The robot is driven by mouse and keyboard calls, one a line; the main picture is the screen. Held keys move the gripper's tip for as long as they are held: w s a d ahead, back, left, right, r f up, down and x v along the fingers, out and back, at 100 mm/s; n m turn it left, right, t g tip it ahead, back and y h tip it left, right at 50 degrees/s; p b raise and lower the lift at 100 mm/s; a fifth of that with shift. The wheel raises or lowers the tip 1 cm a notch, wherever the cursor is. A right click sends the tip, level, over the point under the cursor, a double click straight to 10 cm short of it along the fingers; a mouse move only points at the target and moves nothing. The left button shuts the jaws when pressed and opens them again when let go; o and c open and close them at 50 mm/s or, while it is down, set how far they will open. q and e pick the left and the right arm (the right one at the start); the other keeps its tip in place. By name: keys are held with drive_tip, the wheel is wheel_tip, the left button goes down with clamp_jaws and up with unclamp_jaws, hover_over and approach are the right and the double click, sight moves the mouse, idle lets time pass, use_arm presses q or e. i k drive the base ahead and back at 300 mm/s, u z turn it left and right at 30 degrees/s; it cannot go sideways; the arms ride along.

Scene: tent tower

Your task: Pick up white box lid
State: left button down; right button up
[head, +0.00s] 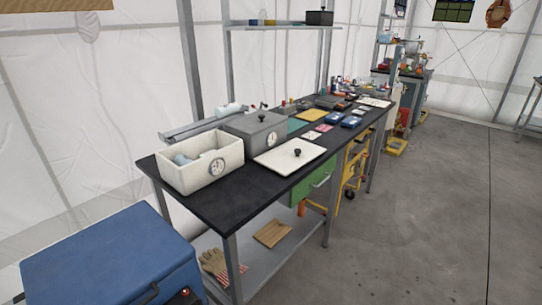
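The white box lid (288,161) lies flat on the black workbench (225,199). It is a white square plate with a small black knob (297,152) on top. The lid is at the front edge of the bench, in front of a closed grey box (257,134) with a black knob and a dial. An open white box (202,167) with a dial on its front stands to the left of the lid. A pale blue-grey object shows inside the white box. Neither of my grippers is in the head view.
A blue chest (108,258) stands at the lower left, near the bench. Gloves (219,266) and a wooden piece (272,233) lie on the lower shelf. Several small items crowd the bench's far end. The grey floor (420,230) at right is clear.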

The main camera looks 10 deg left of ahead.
sight(286, 158)
drive_tip(key=u, duration=0.1)
drive_tip(key=k, duration=0.45)
drive_tip(key=z, duration=1.2)
drive_tip(key=i, duration=1.25)
drive_tip(key=u, duration=0.45)
